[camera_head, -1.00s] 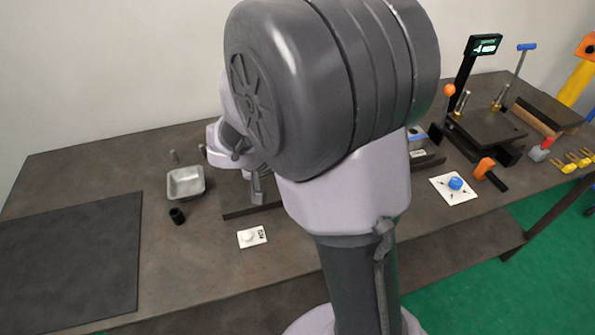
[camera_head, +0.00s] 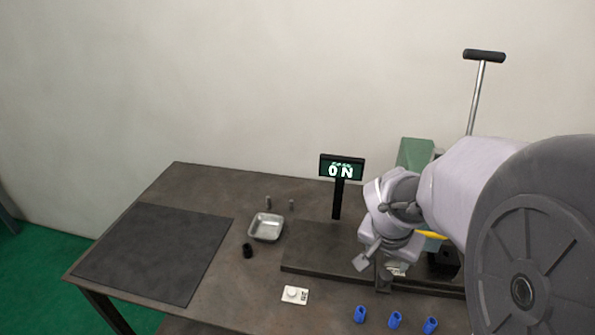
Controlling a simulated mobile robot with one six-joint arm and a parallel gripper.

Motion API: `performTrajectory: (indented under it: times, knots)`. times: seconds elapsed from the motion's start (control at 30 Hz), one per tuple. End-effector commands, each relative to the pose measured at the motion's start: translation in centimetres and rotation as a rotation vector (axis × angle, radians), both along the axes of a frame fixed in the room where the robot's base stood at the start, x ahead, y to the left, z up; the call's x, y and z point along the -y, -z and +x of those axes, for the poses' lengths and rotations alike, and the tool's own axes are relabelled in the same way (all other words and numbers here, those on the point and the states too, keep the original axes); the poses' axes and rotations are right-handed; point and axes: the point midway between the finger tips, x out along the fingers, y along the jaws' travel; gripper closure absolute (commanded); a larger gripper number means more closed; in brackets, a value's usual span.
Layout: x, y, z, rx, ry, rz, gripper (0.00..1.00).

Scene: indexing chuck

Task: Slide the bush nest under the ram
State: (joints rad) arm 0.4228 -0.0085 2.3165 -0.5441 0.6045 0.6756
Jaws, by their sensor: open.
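My gripper (camera_head: 376,265) is over the dark base plate (camera_head: 310,254), at the left of the green press-like body (camera_head: 415,152). Its jaws are open; I see nothing between them, though the view is partly blocked. The T-handled lever (camera_head: 485,56) rises behind the green body. The ram is hidden behind my arm. I cannot single out the bush nest; a yellow part (camera_head: 433,235) and a dark block (camera_head: 443,262) show partly beside my wrist. Several small blue hollow pieces (camera_head: 395,319) stand in front of the base plate.
A black mat (camera_head: 150,252) lies clear at far left.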

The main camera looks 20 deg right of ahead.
Motion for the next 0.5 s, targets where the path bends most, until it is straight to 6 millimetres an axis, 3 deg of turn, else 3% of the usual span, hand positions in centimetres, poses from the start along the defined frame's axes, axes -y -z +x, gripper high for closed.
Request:
performTrajectory:
  times: [0.03, 0.2, 0.33, 0.5]
  knots:
    - [0.5, 2.2, 0.2, -0.005, 0.001, 0.002, 0.45]
    - [2.0, 6.8, 1.4, -0.004, 0.0, 0.001, 0.45]
    - [3.0, 9.5, 2.1, -0.003, -0.001, 0.002, 0.45]
    - [3.7, 11.2, 2.7, -0.001, -0.002, 0.0, 0.45]
